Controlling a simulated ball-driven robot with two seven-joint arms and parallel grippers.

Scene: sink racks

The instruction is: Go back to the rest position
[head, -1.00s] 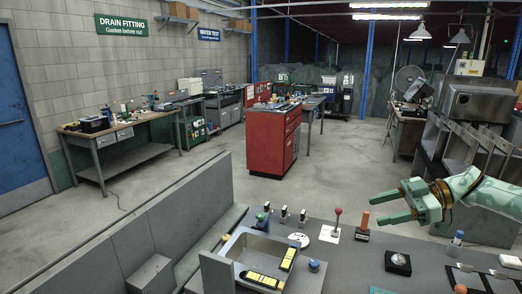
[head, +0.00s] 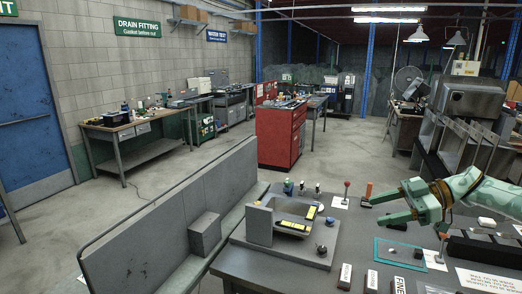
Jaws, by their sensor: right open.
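My right gripper (head: 378,210) is pale green with a dark band at the wrist, and its arm comes in from the right edge. Its two fingers point left and are spread, with nothing between them. In the picture it lies over the right part of the grey bench (head: 258,262). My left gripper is out of view.
A grey sink block (head: 262,226) with yellow-marked strips stands on the bench. Labelled blocks (head: 371,279) line the front. A grey panel (head: 160,245) runs along the left. Open floor and a red cabinet (head: 279,138) lie beyond.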

